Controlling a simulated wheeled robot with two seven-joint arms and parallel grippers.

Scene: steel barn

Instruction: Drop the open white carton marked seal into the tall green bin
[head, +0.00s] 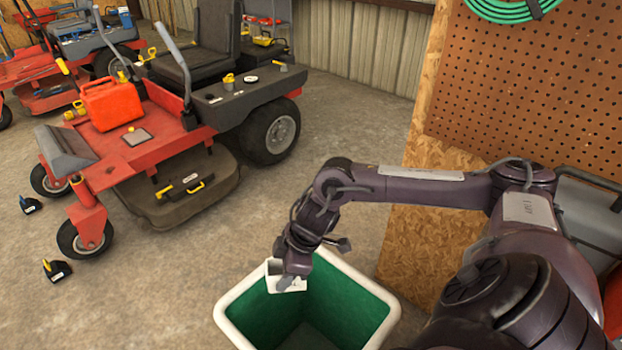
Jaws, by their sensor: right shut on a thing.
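The tall green bin (228,309) with a white rim stands at the bottom centre of the head view, its mouth open upward. My right gripper (287,281) is shut on the small white carton (298,285) and holds it at the bin's back left, over the mouth or rim. The fingers cover part of the carton. Its marking is too small to read. The bin's floor shows dark and looks empty where visible. My left gripper is not in view.
A red riding mower (150,150) stands at the left with a red case (110,104) on its deck. Small black and yellow items (57,270) lie on the concrete floor (170,290). A pegboard wall (540,90) with a wooden panel rises at the right, behind my right arm.

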